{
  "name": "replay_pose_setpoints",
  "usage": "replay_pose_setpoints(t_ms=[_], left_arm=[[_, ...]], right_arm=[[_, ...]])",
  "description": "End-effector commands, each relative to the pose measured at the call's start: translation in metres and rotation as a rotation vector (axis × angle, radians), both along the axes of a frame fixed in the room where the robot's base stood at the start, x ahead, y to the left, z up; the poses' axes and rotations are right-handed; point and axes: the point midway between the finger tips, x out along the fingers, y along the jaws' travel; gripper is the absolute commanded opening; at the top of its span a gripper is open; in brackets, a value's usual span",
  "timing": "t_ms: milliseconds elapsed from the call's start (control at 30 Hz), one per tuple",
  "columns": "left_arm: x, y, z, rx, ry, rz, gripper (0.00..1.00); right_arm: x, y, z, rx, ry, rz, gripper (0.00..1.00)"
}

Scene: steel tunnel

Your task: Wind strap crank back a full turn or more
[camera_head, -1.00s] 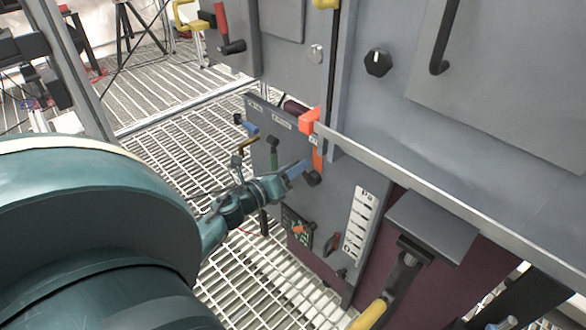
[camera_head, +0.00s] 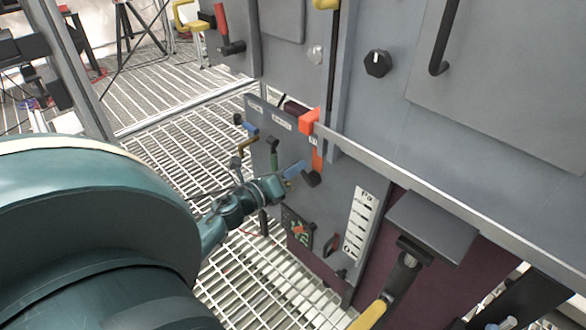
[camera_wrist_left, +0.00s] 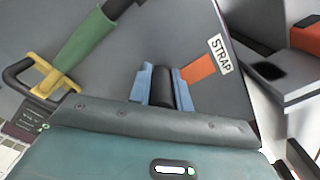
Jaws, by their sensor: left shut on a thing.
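The strap crank's black handle (camera_wrist_left: 164,88) sits between the two blue fingers of my left gripper (camera_wrist_left: 166,88) in the left wrist view, and the gripper is shut on it. A "STRAP" label (camera_wrist_left: 220,54) and an orange strap piece (camera_wrist_left: 197,67) are just beside it on the grey panel. In the head view, my left gripper (camera_head: 295,170) reaches the panel from the left, at the dark crank (camera_head: 312,179) below the orange strap (camera_head: 317,156). The crank's hub is mostly hidden behind the gripper. My right gripper is not in view.
A green handle (camera_wrist_left: 82,44) and a yellow bracket (camera_wrist_left: 48,78) stand out from the panel near my left gripper. An orange block (camera_head: 308,122) is above the crank. A grey ledge (camera_head: 440,193) runs to the right. Open grating floor (camera_head: 170,150) lies left of the panel.

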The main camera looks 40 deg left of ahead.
Motion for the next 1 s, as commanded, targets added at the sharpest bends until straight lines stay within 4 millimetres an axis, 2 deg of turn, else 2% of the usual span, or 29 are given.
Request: replay_pose_setpoints(t_ms=[367, 1000], left_arm=[[0.0, 0.006, -0.008, -0.217, 0.021, 0.001, 0.0], [0.001, 0.01, -0.037, -0.821, 0.072, 0.002, 0.0]], right_arm=[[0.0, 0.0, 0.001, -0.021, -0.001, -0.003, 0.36], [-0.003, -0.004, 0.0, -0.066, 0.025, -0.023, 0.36]])
